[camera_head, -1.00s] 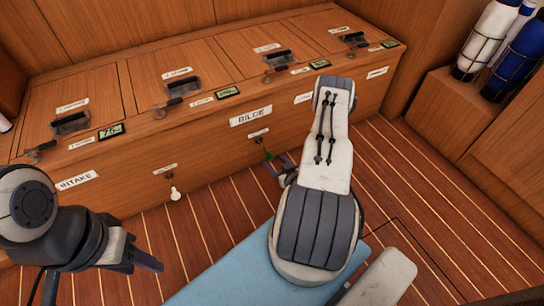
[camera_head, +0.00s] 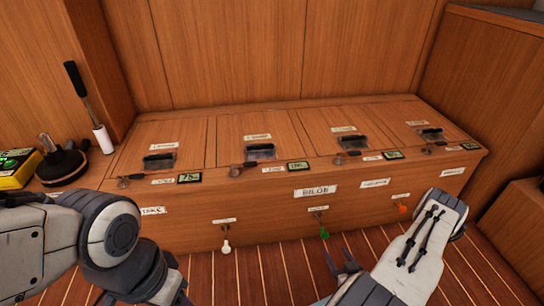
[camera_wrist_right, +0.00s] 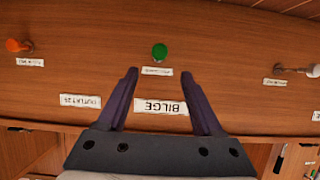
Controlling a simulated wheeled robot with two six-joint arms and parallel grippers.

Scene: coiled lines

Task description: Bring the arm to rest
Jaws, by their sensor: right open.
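My right gripper (camera_head: 342,258) is open and empty in the head view, at the lower right, just below and in front of the green knob (camera_head: 325,234) on the bench front. In the right wrist view, which shows the bench upside down, nothing is between its open fingers (camera_wrist_right: 160,75). The green knob (camera_wrist_right: 159,53) appears beyond the fingertips, apart from them. My left gripper (camera_head: 178,290) is at the lower left of the head view. It is partly cut off by the frame, and its opening cannot be made out.
The wooden bench (camera_head: 270,215) has several latched lids and a BILGE label (camera_head: 315,191). A white knob (camera_head: 226,246) and an orange knob (camera_head: 402,209) flank the green one. A black plunger-like tool (camera_head: 62,165) and yellow box (camera_head: 18,167) stand at left.

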